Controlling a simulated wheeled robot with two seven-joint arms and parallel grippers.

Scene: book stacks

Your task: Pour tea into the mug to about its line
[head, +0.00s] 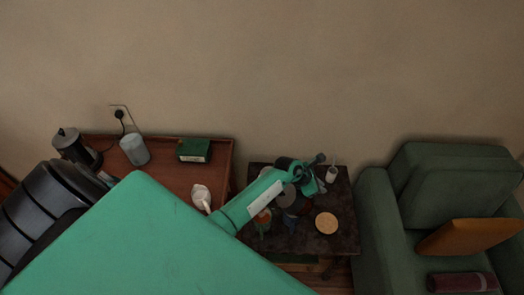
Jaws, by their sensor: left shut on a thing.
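My left gripper (313,172) is at the end of the green arm, over the back of the dark side table (345,235). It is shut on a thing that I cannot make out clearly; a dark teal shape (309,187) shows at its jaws. A small white cup (332,174) with something thin standing up from it is just right of the gripper. A white jug-like vessel (201,198) is on the brown wooden cabinet (220,160), left of the arm. I cannot make out a line on any mug, nor any tea. My right gripper is not in view.
A round tan coaster (326,222) and several small items lie on the side table, partly behind my arm. A dark kettle (72,145), a grey canister (134,149) and a green book (194,149) are on the cabinet. A green armchair (385,225) stands close on the right.

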